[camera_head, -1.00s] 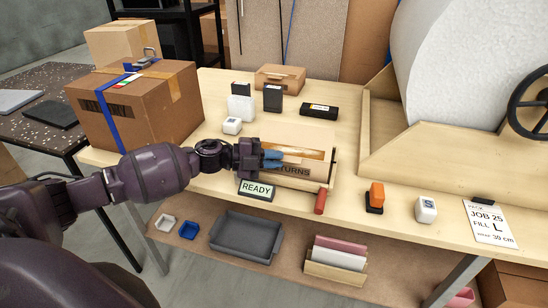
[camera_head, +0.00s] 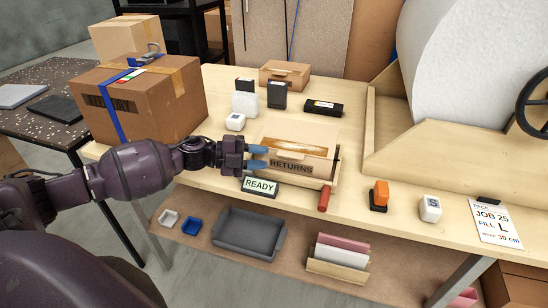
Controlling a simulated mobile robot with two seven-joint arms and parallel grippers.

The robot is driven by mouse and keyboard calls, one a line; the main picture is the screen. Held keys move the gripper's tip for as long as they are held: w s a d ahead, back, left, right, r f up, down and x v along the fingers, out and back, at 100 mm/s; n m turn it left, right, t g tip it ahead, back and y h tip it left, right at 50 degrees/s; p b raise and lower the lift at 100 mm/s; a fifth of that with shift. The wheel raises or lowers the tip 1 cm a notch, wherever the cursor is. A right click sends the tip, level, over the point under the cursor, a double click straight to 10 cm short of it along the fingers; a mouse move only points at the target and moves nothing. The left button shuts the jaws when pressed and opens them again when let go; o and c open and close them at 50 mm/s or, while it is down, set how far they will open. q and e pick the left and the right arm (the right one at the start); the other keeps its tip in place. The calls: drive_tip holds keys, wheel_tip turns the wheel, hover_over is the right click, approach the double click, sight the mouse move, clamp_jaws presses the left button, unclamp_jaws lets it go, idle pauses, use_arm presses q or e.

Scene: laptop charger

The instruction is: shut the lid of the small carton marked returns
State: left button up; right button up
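The small carton marked RETURNS (camera_head: 291,168) sits on the bench in the middle of the view, its marked front facing me. A pale flap, seemingly the lid (camera_head: 303,129), stands at its back, with a darker brown strip showing in front of it. How far the lid is tilted is hard to tell. My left gripper (camera_head: 258,157) comes in from the left, at the carton's left front end. Its two blue fingertips are apart with nothing visible between them. Whether they touch the carton I cannot tell. My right gripper is out of view.
A large taped carton (camera_head: 150,105) is at the left.

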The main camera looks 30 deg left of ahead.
use_arm(q)
drive_tip(key=shift+v, duration=3)
drive_tip(key=shift+r, duration=0.1)
drive_tip(key=s+d+f+n+t+y, duration=0.25)
drive_tip(key=f+n+y, duration=0.25)
drive_tip(key=n+y, duration=0.3)
drive_tip(key=s+d+f+n+t+y, duration=0.25)
drive_tip(key=s+f+n+y, duration=0.2)
drive_tip(key=n, duration=0.45)
drive_tip(key=s+d+f+n+g+y, duration=0.15)
drive_tip(key=s+d+n+g, duration=0.35)
drive_tip(key=s, duration=0.5)
drive_tip(key=s+d+f+n+g, duration=0.2)
drive_tip(key=s+f+g, duration=0.1)
drive_tip(key=s+g, duration=0.5)
drive_tip(key=w+f+t, duration=0.5)
drive_tip(key=f+t, duration=0.4)
drive_tip(key=f, duration=0.1)
drive_tip(key=shift+w+f+m+h, duration=0.15)
drive_tip(key=shift+w+m+h, duration=0.15)
drive_tip(key=shift+w+h, duration=0.1)
